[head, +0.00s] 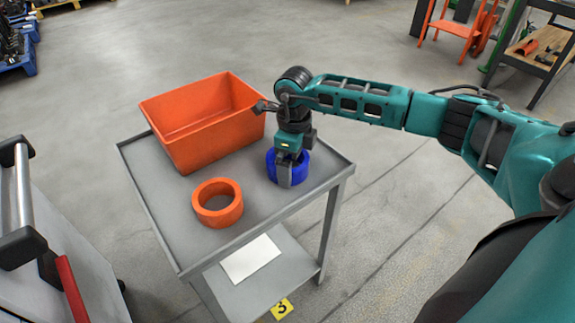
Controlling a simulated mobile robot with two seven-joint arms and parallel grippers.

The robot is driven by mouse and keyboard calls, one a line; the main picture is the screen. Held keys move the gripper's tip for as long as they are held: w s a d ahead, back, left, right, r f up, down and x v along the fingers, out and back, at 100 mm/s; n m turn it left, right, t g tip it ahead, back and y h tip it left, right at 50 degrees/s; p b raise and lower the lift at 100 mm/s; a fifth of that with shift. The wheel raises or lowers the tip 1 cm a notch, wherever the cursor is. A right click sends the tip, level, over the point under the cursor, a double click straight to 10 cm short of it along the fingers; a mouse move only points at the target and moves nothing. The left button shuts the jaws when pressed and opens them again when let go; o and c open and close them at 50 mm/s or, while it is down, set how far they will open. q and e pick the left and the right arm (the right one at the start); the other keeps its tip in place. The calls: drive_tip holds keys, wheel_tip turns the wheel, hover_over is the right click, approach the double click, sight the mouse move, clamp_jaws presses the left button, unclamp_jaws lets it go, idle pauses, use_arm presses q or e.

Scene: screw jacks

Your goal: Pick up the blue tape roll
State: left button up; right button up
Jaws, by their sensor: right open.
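The blue tape roll (301,167) lies flat on the top of the grey cart (254,199), near its right edge. My right gripper (286,180) points down at the roll from above, with a finger in front of the roll's near side. The gripper hides part of the roll, including most of its hole. The jaws are open, and I cannot tell whether they touch the roll. My left gripper is not in the head view.
An orange tape roll (231,213) lies on the cart, left of the blue one. An orange bin (193,150) stands at the cart's back left. A white sheet (250,259) lies on the lower shelf. A grey cabinet or cart with a bar handle (22,195) stands at the left.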

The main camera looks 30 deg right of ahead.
drive_tip(key=shift+c, duration=0.4)
drive_tip(key=c, duration=0.6)
